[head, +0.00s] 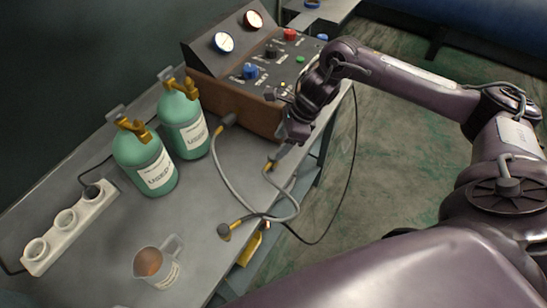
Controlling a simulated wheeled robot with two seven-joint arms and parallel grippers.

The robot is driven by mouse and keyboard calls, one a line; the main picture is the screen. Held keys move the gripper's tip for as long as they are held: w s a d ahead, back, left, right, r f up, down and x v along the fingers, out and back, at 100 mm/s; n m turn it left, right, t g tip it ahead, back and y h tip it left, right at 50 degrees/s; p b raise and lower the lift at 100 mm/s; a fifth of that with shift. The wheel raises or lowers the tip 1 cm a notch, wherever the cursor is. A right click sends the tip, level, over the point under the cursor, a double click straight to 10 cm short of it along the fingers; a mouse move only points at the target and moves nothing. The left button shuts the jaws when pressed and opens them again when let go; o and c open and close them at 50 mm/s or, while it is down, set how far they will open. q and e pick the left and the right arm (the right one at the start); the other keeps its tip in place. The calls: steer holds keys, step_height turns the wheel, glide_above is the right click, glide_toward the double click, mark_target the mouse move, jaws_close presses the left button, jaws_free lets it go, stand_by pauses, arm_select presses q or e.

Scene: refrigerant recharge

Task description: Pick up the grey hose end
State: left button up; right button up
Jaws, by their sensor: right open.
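A grey hose (296,203) lies in a loop on the grey bench, near its right edge. One hose end with a yellow collar (269,167) is directly below my right gripper (281,149), close to its fingertips; I cannot tell whether they touch. Another hose end with a dark tip and yellow collar (226,230) lies nearer the bench's front. A dark connector (228,120) joins the hose at the brown-sided machine. My right gripper is open and points down over the bench. My left gripper is not in view.
The control machine (240,105) with gauges and knobs stands behind the hose. Two green bottles (146,162) (185,125) stand left. A white power strip (70,228) and a measuring cup (155,265) are further left and front. A black cable (338,205) hangs past the right edge.

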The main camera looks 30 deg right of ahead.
mark_target(273, 159)
steer(key=p+x, duration=0.1)
steer(key=x, duration=0.1)
steer(key=p+x, duration=0.1)
steer(key=x, duration=0.1)
steer(key=p+x, duration=0.1)
steer(key=x, duration=0.1)
steer(key=shift+d+f, duration=0.2)
steer(key=shift+f, duration=0.1)
steer(key=shift+a+f, duration=0.15)
steer(key=shift+f, duration=0.35)
steer(key=c, duration=1)
steer(key=shift+w, duration=0.1)
steer(key=shift+c, duration=0.2)
steer(key=shift+r, duration=0.2)
